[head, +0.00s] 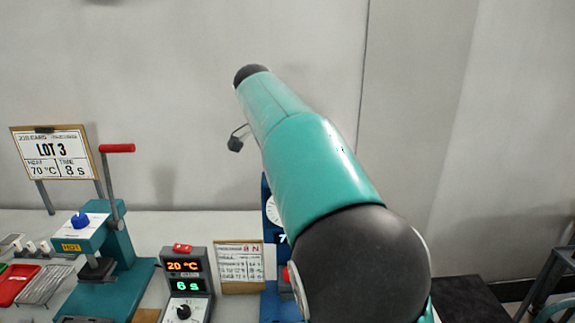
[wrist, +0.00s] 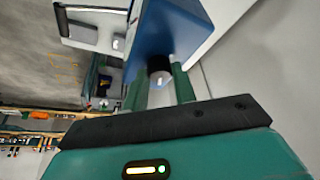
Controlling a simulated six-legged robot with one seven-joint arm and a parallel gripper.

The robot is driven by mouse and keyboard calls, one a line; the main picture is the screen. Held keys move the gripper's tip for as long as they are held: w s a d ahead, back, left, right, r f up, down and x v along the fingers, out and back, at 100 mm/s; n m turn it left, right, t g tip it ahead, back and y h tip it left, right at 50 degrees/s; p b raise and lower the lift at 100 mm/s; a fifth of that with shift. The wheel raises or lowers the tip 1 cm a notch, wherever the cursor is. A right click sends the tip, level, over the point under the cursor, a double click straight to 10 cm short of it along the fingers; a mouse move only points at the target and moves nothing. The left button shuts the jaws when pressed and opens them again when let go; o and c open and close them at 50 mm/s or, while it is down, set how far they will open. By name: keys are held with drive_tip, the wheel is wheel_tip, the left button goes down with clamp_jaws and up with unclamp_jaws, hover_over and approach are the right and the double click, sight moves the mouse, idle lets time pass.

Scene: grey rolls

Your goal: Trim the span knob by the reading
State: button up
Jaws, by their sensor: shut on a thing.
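My gripper (wrist: 161,84) shows in the wrist view, its two green fingers shut on a dark round knob (wrist: 159,73). The knob has a pale mark and sticks out from a blue housing (wrist: 172,38). In the head view my teal arm covers the gripper and the knob. A blue instrument (head: 267,192) stands behind the arm, mostly hidden. Part of its white dial (head: 272,210) shows, and a lit display (head: 283,239) shows one digit like a 7, the rest covered.
A control box (head: 187,285) reads 20 °C and 6 s. A card (head: 240,262) headed 8 N stands beside it.

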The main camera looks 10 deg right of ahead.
drive_tip(key=shift+w+m+g+h, duration=0.15)
drive_tip(key=shift+m+g, duration=0.25)
drive_tip(key=shift+m, duration=0.7)
drive_tip(key=shift+m+g+h, duration=0.15)
drive_tip(key=shift+m+g, duration=0.25)
drive_tip(key=shift+m, duration=0.7)
drive_tip(key=o, duration=1)
drive_tip(key=v, duration=0.7)
drive_tip(key=shift+r, duration=0.25)
drive_tip(key=shift+a, duration=0.1)
